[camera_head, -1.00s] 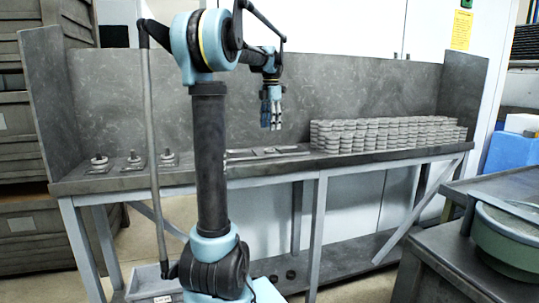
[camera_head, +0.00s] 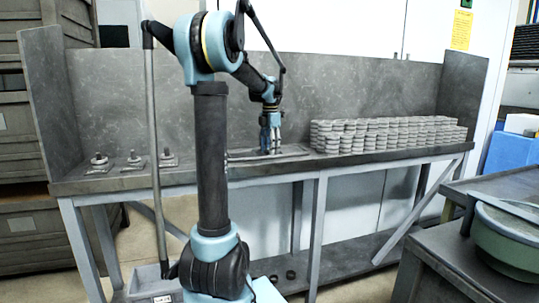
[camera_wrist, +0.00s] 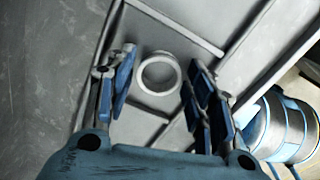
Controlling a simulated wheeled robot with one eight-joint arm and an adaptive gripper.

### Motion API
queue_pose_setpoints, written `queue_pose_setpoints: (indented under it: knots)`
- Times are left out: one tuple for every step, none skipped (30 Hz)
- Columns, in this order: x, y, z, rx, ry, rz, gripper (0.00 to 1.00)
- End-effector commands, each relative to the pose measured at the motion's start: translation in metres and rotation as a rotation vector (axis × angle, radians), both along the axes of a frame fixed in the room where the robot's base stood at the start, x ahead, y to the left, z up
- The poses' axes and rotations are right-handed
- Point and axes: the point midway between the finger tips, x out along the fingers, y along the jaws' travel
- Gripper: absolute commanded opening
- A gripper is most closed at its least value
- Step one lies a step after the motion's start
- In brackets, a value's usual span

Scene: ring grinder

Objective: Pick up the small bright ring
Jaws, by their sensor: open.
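A small bright ring (camera_wrist: 159,74) lies flat on a grey surface with raised strips in the wrist view. My gripper (camera_wrist: 158,85) is open, with its blue-padded fingers on the left and right of the ring and a gap on each side. The fingers are not closed on it. In the head view my gripper (camera_head: 270,145) points down, low over the middle of the grey bench (camera_head: 225,177). The ring cannot be made out in the head view.
Stacks of grey rings (camera_head: 385,134) stand on the bench to the right of my gripper. Small fixtures with knobs (camera_head: 133,161) sit on the bench at the left. Raised strips (camera_wrist: 175,27) run near the ring. A green round machine part (camera_head: 507,240) stands at the front right.

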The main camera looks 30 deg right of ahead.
Motion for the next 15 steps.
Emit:
queue_pose_setpoints:
  knots:
    - [0.0001,0.0,-0.0008,0.0,0.0,0.0,0.49]
    - [0.0001,0.0,-0.0008,0.0,0.0,0.0,0.49]
    - [0.0001,0.0,-0.0007,0.0,0.0,0.0,0.49]
    - [0.0002,0.0,-0.0007,0.0,0.0,0.0,0.49]
    - [0.0002,0.0,-0.0006,0.0,0.0,0.0,0.49]
    - [0.0002,0.0,-0.0006,0.0,0.0,0.0,0.49]
    - [0.0002,0.0,-0.0005,0.0,0.0,0.0,0.42]
    - [0.0003,0.0,-0.0005,0.0,0.0,0.0,0.35]
    - [0.0003,0.0001,-0.0005,0.0,0.0,0.0,0.26]
    - [0.0004,0.0001,-0.0005,0.0,0.0,0.0,0.2]
    - [0.0004,0.0001,-0.0005,0.0,0.0,0.001,0.13]
    - [0.0004,0.0002,-0.0004,0.0,0.0,0.001,0.13]
    - [0.0005,0.0002,-0.0004,0.0,0.0,0.001,0.13]
    - [0.0005,0.0003,-0.0004,0.0,0.0,0.001,0.13]
    - [0.0005,0.0003,-0.0003,0.0,0.0,0.001,0.13]
